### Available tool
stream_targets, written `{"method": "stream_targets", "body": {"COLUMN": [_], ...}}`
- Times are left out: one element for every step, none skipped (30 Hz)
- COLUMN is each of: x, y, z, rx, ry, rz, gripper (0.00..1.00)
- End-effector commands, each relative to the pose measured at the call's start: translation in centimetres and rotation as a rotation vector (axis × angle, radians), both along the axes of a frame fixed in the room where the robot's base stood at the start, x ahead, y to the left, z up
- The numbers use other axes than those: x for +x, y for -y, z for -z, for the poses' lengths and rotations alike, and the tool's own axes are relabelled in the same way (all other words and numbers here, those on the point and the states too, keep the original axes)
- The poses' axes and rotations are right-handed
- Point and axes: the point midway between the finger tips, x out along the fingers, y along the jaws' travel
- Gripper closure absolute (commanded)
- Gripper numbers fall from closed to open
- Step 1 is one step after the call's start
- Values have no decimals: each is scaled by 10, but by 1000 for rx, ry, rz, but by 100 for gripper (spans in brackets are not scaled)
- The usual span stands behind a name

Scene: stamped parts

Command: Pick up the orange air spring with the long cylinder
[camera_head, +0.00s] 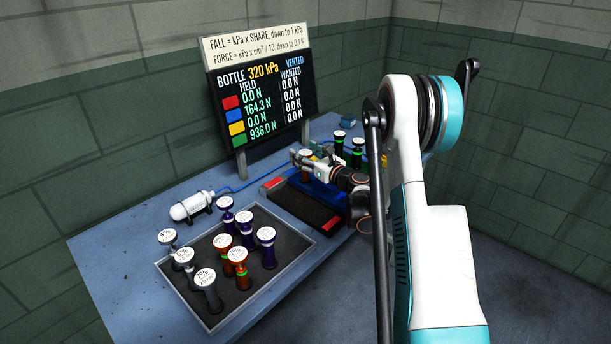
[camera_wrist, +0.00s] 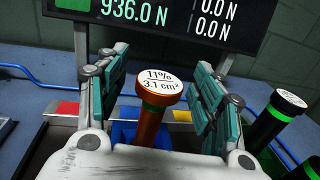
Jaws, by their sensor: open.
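An orange air spring (camera_wrist: 152,120) with a white cap marked 11% and 3.1 cm² stands between the fingers in the wrist view. It has a green band under the cap; its lower end is hidden by my gripper's body. My gripper (camera_wrist: 155,75) is open, one finger pad on each side of this spring, with visible gaps. In the head view my gripper (camera_head: 303,161) is small, at the blue station past the tray. Two other orange air springs, a farther one (camera_head: 223,254) and a nearer one (camera_head: 242,273), stand in the dark tray.
The tray (camera_head: 160,266) also holds several grey and purple springs. Dark green-banded springs (camera_head: 357,155) stand right of my gripper; one (camera_wrist: 268,130) shows close in the wrist view. A white bottle (camera_head: 191,207) lies on the bench. A display board (camera_head: 262,95) stands behind.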

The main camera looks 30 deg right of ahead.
Motion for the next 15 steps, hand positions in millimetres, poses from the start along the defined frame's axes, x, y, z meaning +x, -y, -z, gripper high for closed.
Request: {"method": "stream_targets", "body": {"x": [0,0,0,0,0,0,0,0,0,0,0,0,0,0,0], "y": [0,0,0,0,0,0,0,0,0,0,0,0,0,0,0], "z": [0,0,0,0,0,0,0,0,0,0,0,0,0,0,0], "rx": [0,0,0,0,0,0,0,0,0,0,0,0,0,0,0], "ry": [0,0,0,0,0,0,0,0,0,0,0,0,0,0,0], "rz": [0,0,0,0,0,0,0,0,0,0,0,0,0,0,0], "gripper": [39,46,55,62,68,77,84,91,100,100,100,100,100,100,100]}}
